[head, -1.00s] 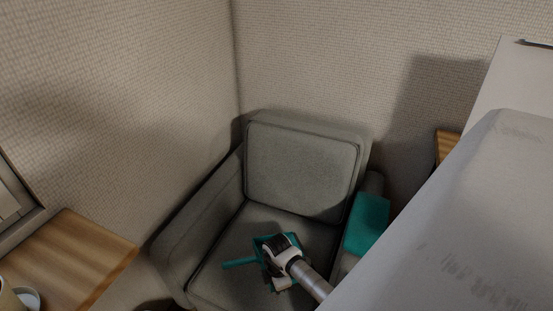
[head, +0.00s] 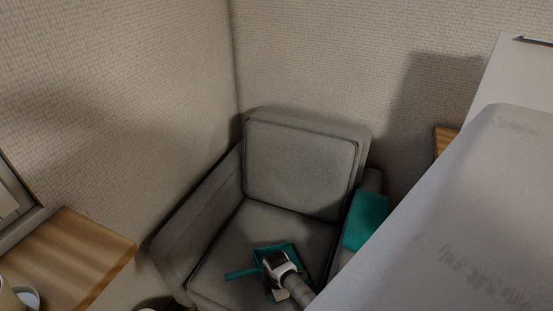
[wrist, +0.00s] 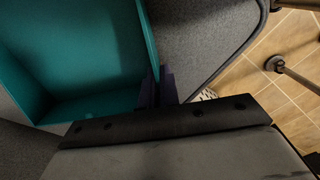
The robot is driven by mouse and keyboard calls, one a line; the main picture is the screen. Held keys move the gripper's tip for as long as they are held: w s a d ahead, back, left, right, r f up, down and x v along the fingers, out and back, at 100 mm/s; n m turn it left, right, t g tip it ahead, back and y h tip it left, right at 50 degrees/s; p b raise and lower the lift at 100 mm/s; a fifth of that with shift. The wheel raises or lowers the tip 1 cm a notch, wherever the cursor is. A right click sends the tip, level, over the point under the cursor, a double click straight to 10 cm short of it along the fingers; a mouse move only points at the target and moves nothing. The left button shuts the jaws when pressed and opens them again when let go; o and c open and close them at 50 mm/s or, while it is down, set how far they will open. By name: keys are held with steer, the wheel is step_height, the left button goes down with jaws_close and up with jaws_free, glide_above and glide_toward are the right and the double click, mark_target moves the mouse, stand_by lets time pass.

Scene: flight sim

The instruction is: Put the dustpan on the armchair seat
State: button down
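The teal dustpan (head: 289,249) is over the grey armchair's seat (head: 235,246), its handle pointing left in the head view. Its open tray (wrist: 75,50) fills the upper left of the wrist view. My gripper (wrist: 158,88) has its dark fingers close together at the dustpan's side wall and appears shut on that wall. In the head view my gripper (head: 279,284) covers part of the dustpan, and the fingertips are hidden. The dustpan is at or very near the seat; I cannot tell whether it fully rests on it.
A teal item (head: 366,220) lies on the chair's right armrest. A wooden table (head: 75,255) stands at the left. Walls close in behind and left of the chair. Tiled floor (wrist: 275,75) shows beyond the seat edge in the wrist view.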

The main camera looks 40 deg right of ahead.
steer(key=c, duration=2.1)
jaws_free()
steer(key=shift+f, duration=0.25)
steer(key=o, duration=0.5)
steer(key=shift+c, duration=0.2)
